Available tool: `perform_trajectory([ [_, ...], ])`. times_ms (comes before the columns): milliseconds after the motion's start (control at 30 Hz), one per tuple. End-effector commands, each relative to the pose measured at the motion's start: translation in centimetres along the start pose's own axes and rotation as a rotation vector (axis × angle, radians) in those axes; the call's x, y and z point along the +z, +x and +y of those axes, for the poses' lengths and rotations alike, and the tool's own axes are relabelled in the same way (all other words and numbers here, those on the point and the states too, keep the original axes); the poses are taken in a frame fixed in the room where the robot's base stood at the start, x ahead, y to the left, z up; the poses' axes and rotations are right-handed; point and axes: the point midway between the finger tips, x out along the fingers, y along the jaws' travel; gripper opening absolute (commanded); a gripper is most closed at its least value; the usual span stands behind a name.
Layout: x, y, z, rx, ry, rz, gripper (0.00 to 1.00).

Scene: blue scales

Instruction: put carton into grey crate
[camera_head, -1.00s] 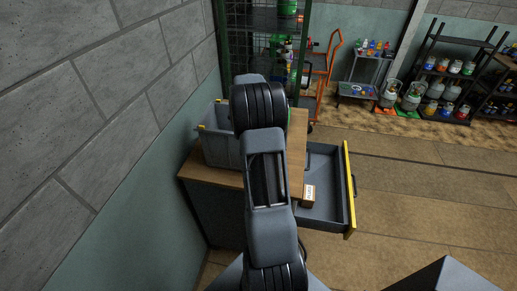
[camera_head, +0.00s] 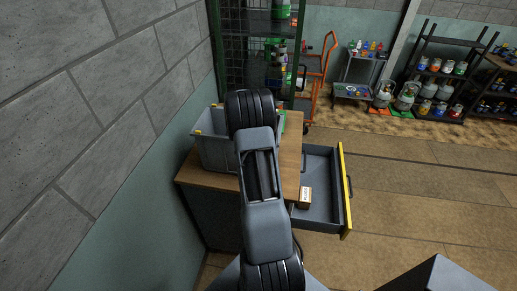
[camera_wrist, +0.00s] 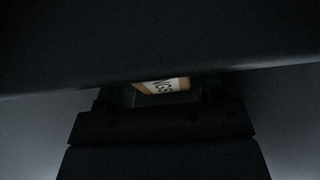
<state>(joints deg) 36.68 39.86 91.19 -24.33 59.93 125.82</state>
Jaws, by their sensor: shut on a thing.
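My gripper (camera_wrist: 158,96) shows in the dark wrist view, with part of an orange-and-white carton (camera_wrist: 163,86) bearing black letters between its fingers. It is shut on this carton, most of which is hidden. In the head view my own arm hides the gripper. The grey crate (camera_head: 214,152) stands on the wooden bench top, left of my arm and partly covered by it. A small brown carton with a white label (camera_head: 305,198) shows in the open drawer, just right of my arm. I cannot tell whether it is the held one.
The drawer (camera_head: 325,212) is pulled out to the right, with a yellow front (camera_head: 345,200). The bench top (camera_head: 290,165) meets the crate. A grey block wall (camera_head: 90,110) rises close on the left. A dark wire rack (camera_head: 262,22) stands behind. Floor to the right is clear.

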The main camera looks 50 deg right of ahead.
Motion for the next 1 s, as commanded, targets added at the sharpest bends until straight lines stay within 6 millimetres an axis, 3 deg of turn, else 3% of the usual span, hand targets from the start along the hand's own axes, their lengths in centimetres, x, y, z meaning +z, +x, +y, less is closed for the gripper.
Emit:
perform_trajectory([
  [67,0.1,0.2,0.0,-0.001,0.000,0.000,0.23],
  [100,0.1,0.3,0.0,0.000,0.000,0.000,0.62],
  [367,0.1,0.1,0.0,0.000,0.000,0.000,0.87],
  [733,0.0,-0.6,-0.1,-0.003,0.000,-0.001,0.87],
  [1000,0.1,-5.4,-0.1,-0.006,0.000,-0.003,0.87],
])
